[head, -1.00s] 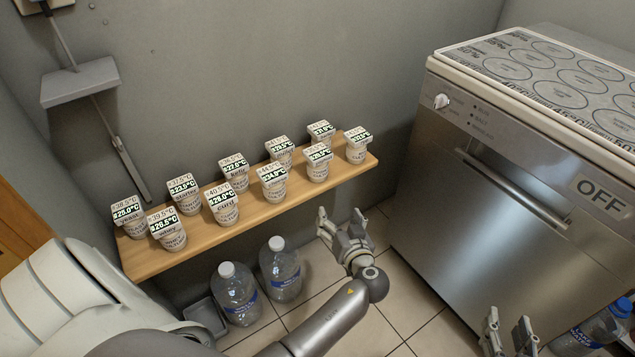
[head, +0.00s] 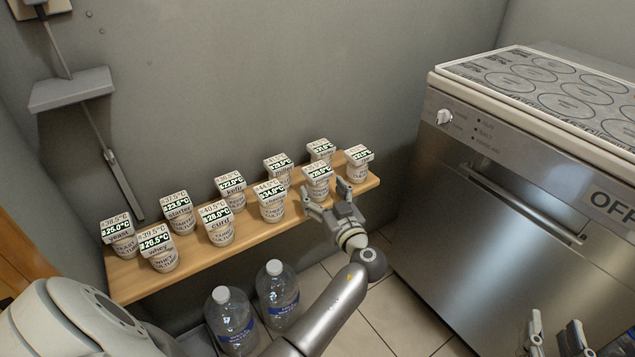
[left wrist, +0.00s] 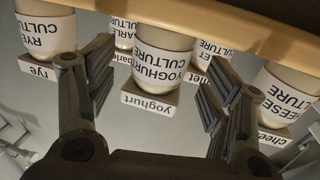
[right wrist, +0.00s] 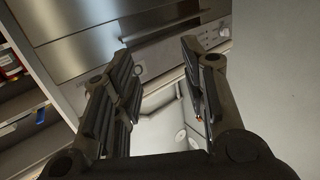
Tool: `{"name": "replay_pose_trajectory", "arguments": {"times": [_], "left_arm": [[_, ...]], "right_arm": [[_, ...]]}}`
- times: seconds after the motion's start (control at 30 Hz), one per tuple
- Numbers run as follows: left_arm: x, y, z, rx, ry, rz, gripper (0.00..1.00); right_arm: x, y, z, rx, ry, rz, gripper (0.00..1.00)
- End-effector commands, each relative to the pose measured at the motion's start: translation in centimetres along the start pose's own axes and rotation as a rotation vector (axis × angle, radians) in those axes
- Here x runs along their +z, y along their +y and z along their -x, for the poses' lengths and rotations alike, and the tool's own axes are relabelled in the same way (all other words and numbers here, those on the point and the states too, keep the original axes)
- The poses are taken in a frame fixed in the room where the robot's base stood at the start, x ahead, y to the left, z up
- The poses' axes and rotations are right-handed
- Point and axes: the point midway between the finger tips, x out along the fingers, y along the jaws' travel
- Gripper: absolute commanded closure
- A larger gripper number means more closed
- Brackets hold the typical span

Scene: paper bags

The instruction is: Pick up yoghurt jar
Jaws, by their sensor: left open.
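The yoghurt jar (head: 317,187) is a white jar with a square lid, standing upright in the front row on the wooden shelf. In the left wrist view the yoghurt jar (left wrist: 160,66) appears upside down, centred between the fingers. My left gripper (head: 324,196) is open in front of it, with the fingers pointing at the jar and not closed on it. Whether a finger touches it I cannot tell. My right gripper (head: 556,340) is open and empty, low at the right edge, far from the shelf; its fingers also show in the right wrist view (right wrist: 160,85).
On the wooden shelf (head: 190,262), the cheese jar (head: 272,208) and rye jar (head: 357,173) flank the yoghurt jar, with several more jars around. Water bottles (head: 277,298) stand below. A steel appliance (head: 510,220) stands at the right. The floor between is clear.

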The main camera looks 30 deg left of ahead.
Motion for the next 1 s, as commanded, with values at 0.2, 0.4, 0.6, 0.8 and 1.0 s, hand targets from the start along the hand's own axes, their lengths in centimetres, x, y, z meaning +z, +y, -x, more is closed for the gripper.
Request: {"name": "replay_pose_trajectory", "arguments": {"times": [0.2, 0.4, 0.6, 0.8, 1.0], "left_arm": [[-0.1, 0.0, -3.3, 0.000, 0.001, -0.001, 0.26], [-0.1, 0.0, -3.7, 0.001, 0.000, -0.001, 0.26], [-0.1, 0.0, -3.7, 0.001, 0.000, -0.001, 0.45], [-0.1, 0.0, -3.7, 0.001, 0.000, -0.001, 0.71], [-0.2, 0.0, -3.7, 0.001, 0.002, 0.000, 0.85]], "right_arm": [[-0.9, -0.1, -0.1, -0.003, 0.049, -0.001, 0.60], [-1.3, -0.2, -0.1, -0.004, 0.066, -0.002, 0.60], [-1.3, -0.2, -0.1, -0.005, 0.065, -0.002, 0.60], [-1.2, -0.2, -0.1, -0.004, 0.062, -0.002, 0.60], [-1.2, -0.2, -0.1, -0.004, 0.061, -0.002, 0.60]]}}
